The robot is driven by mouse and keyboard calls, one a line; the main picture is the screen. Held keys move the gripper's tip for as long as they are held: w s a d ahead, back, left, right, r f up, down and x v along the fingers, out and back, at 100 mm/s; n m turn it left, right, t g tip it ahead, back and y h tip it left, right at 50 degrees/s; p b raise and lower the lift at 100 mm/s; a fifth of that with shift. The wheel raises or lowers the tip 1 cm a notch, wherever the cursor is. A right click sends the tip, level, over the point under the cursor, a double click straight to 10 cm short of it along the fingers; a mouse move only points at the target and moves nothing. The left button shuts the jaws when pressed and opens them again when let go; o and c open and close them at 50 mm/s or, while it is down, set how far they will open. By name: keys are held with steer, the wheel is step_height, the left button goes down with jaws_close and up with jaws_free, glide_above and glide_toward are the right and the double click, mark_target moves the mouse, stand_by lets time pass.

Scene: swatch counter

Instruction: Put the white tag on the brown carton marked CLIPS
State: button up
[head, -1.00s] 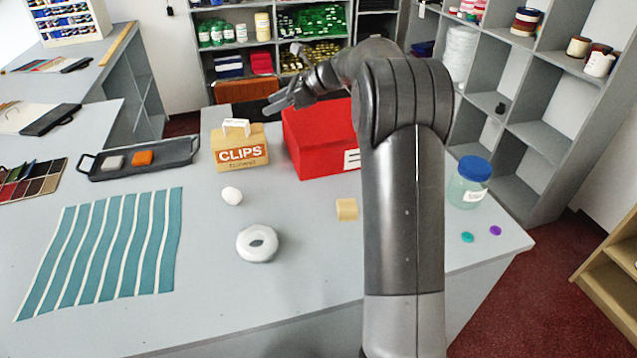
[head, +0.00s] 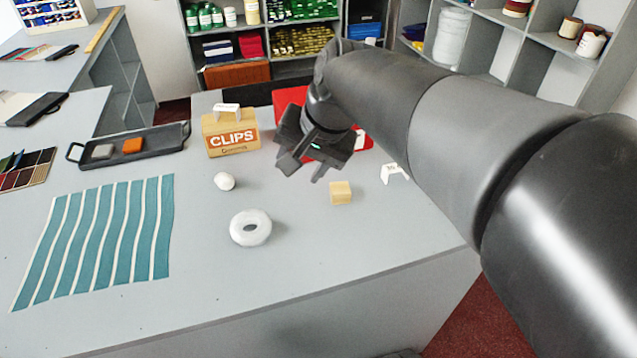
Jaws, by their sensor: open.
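The brown carton marked CLIPS (head: 222,143) stands upright at the back of the counter. A small white tag-like piece (head: 227,108) with faint print sits on its top. A second white tag (head: 394,172), folded like a tent with small print, stands on the counter to the right, next to my arm. My gripper (head: 303,170) is open, pointing down, with nothing seen between its fingers. It is right of the carton and left of the second tag, in front of the red box (head: 290,97), which it and my arm partly hide.
A tan block (head: 340,192), a white ball-like piece (head: 224,181) and a white ring (head: 250,228) lie in front of the carton. A dark tray (head: 130,145) and a striped teal cloth (head: 100,240) are left. The front counter is clear.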

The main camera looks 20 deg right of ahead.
steer(key=s+d+f+n+h, duration=0.1)
steer(key=s+f+n, duration=0.1)
steer(key=s, duration=0.3)
steer(key=s+d+f+n+t+h, duration=0.1)
steer(key=s+d+f+n, duration=0.1)
steer(key=s+n, duration=0.2)
steer(key=shift+s+f+h, duration=0.25)
steer(key=shift+s+h, duration=0.15)
steer(key=shift+s, duration=0.15)
